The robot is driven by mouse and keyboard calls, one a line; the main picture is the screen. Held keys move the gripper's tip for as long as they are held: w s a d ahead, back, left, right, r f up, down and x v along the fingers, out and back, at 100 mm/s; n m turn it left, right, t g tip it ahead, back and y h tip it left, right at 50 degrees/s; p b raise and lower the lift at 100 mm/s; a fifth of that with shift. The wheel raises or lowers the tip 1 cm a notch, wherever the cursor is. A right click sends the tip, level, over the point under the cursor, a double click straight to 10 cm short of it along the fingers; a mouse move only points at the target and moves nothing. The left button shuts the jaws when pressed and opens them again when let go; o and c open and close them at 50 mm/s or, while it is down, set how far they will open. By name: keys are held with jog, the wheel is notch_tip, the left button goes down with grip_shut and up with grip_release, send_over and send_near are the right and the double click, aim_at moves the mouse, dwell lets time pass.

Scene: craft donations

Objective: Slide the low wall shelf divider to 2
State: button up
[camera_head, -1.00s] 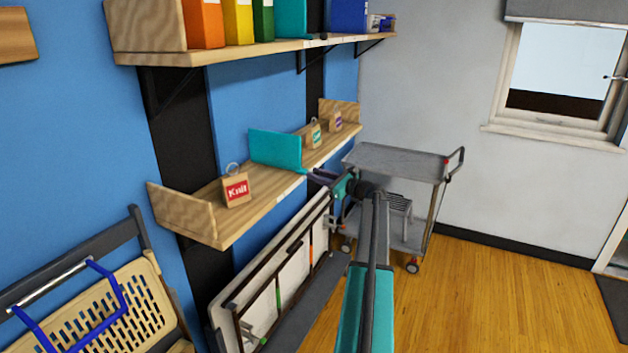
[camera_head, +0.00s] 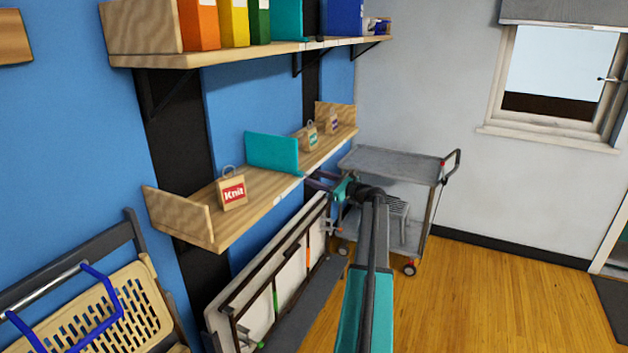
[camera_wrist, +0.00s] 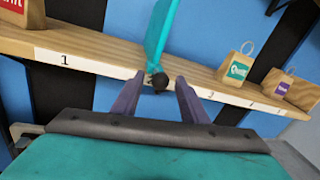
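The low wall shelf (camera_head: 262,203) carries a teal upright divider (camera_head: 272,152) near its middle. In the wrist view the divider (camera_wrist: 160,35) is seen nearly edge-on, with a dark round knob (camera_wrist: 159,82) at its front foot. The shelf's front edge has a label 1 (camera_wrist: 65,60) to the left and a label 3 (camera_wrist: 211,105) to the right. The knob mostly covers the mark between them. My gripper (camera_wrist: 160,78) is open, its two purple fingers on either side of the knob with gaps showing. In the head view my gripper (camera_head: 316,182) is at the shelf's front edge.
A Knit bag (camera_head: 232,190) stands left of the divider; a green-label bag (camera_head: 310,137) and a purple-label bag (camera_head: 333,123) stand right. An upper shelf (camera_head: 200,57) holds binders. A folded table leans below, and a grey cart (camera_head: 395,163) stands to the right.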

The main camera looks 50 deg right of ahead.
jog(key=s+b, duration=0.4)
jog(key=s, duration=0.8)
jog(key=shift+s+d, duration=0.3)
